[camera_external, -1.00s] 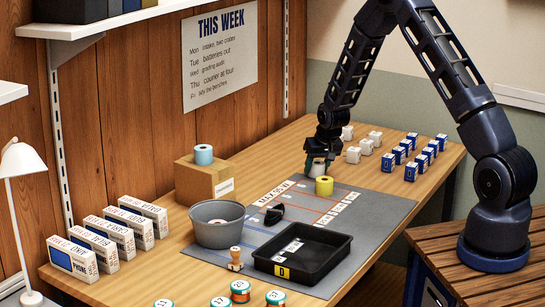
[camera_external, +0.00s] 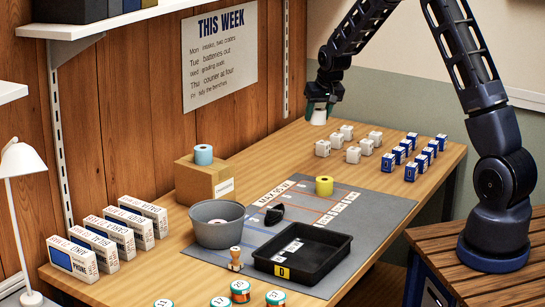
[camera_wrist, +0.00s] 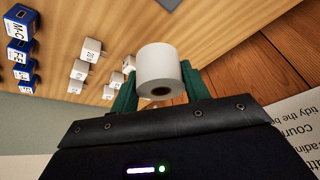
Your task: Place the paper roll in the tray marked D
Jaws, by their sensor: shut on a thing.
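A white paper roll (camera_wrist: 160,62) with a dark core hole sits between the green fingers of my gripper (camera_wrist: 160,86) in the wrist view. In the external view the gripper (camera_external: 320,106) is shut on the roll (camera_external: 319,118) and holds it above the back end of the table, the roll at the lower end of the fingers. The black tray (camera_external: 333,239) stands at the front of the grey mat, with a yellow label D (camera_external: 283,272) on its front. A white label lies inside the tray. The tray is well away from the gripper, toward the camera.
A yellow roll (camera_external: 324,186) and a black object (camera_external: 275,213) lie on the mat (camera_external: 385,208). A grey bowl (camera_external: 217,232) and a wooden stamp (camera_external: 235,259) stand left of the tray. A light blue roll (camera_external: 203,154) tops a cardboard box (camera_external: 200,184). White and blue blocks (camera_external: 388,161) stand at the right.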

